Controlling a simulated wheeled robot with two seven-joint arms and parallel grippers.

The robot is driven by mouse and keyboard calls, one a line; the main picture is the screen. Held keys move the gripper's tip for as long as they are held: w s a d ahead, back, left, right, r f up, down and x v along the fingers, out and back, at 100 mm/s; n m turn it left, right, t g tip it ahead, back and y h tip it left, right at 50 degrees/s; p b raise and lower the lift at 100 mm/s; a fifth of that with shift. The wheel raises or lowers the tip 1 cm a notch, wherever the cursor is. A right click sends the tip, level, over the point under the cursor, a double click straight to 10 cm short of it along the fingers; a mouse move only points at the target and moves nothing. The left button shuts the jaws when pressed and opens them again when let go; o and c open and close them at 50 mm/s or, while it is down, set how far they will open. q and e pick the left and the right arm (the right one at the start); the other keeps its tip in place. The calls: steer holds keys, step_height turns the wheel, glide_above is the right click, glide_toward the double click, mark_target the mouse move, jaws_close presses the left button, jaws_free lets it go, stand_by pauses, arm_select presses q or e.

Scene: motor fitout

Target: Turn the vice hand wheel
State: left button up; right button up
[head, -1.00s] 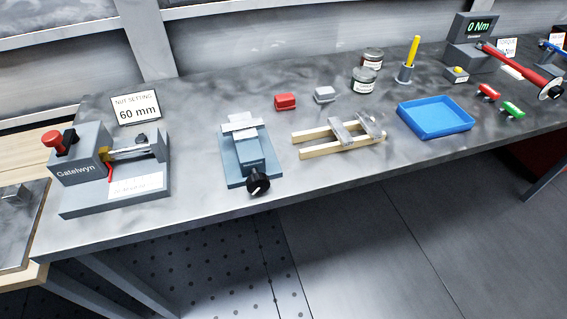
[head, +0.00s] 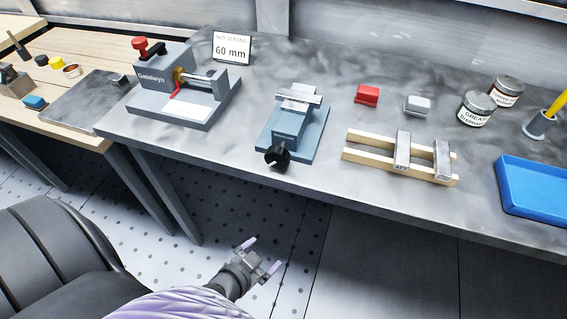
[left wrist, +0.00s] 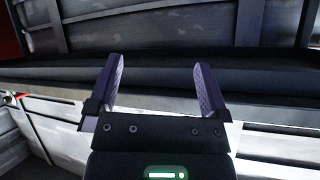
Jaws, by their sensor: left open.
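The vice (head: 293,125) is a blue-grey block on a base plate near the front edge of the grey bench. Its black hand wheel (head: 278,157) faces the front edge, and a light metal piece (head: 299,95) lies across its top. My left gripper (head: 258,257) is low in front of the bench, below and to the left of the hand wheel, apart from it. It is open and empty. In the left wrist view its two purple-lined fingers (left wrist: 160,95) stand apart with nothing between them. My right gripper does not show.
A grey Gatelwyn machine (head: 180,85) with a red knob stands left of the vice, by a 60 mm sign (head: 231,47). Right are red (head: 367,95) and grey (head: 417,105) blocks, wooden rails (head: 400,160) and a blue tray (head: 535,187). The bench's front edge lies above my gripper.

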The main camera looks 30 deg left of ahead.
arm_select(q)
steer(key=w+a+r+n+t+y+b, duration=0.1)
steer(key=w+r+t+b, duration=0.1)
steer(key=w+r+t, duration=0.35)
steer(key=n+y+b, duration=0.3)
steer(key=n+y, duration=0.1)
glide_toward(276, 160)
steer(key=b+x, duration=0.1)
steer(key=x, duration=0.9)
steer(key=shift+f, duration=0.15)
steer(key=shift+w+a, duration=0.1)
steer(key=shift+w, duration=0.25)
steer(key=c, duration=1.1)
steer(key=shift+o, duration=0.2)
